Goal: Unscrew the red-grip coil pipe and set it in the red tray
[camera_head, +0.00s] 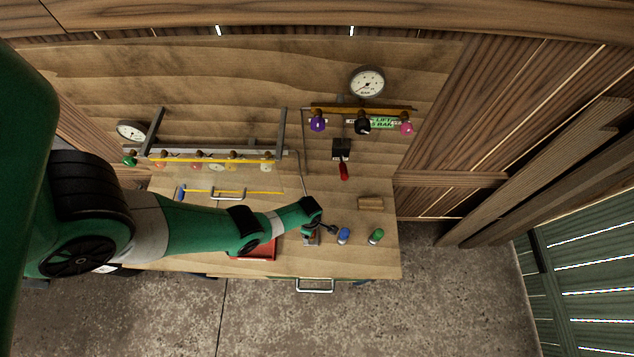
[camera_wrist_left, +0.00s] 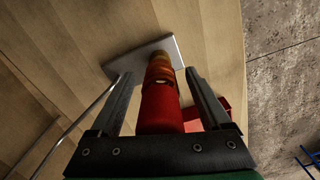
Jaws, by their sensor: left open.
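In the left wrist view the red-grip coil pipe (camera_wrist_left: 160,108) has a red lower grip and an orange-brown threaded end. That end meets a grey metal plate (camera_wrist_left: 122,64) on the wooden bench. My left gripper (camera_wrist_left: 159,76) is open, with one finger on each side of the pipe and visible gaps to both. In the head view my left gripper (camera_head: 320,231) is low over the bench's front part and the pipe is hidden there. The red tray (camera_head: 262,255) lies left of the gripper, partly under my arm; its edge shows in the wrist view (camera_wrist_left: 224,103). My right gripper is out of view.
A blue-capped piece (camera_head: 343,236) and a green-capped piece (camera_head: 377,236) stand right of the gripper. A wooden block (camera_head: 371,203) lies behind them. A red-handled valve (camera_head: 343,171), a gauge (camera_head: 367,84) and pipework are at the back. The bench's right front is mostly clear.

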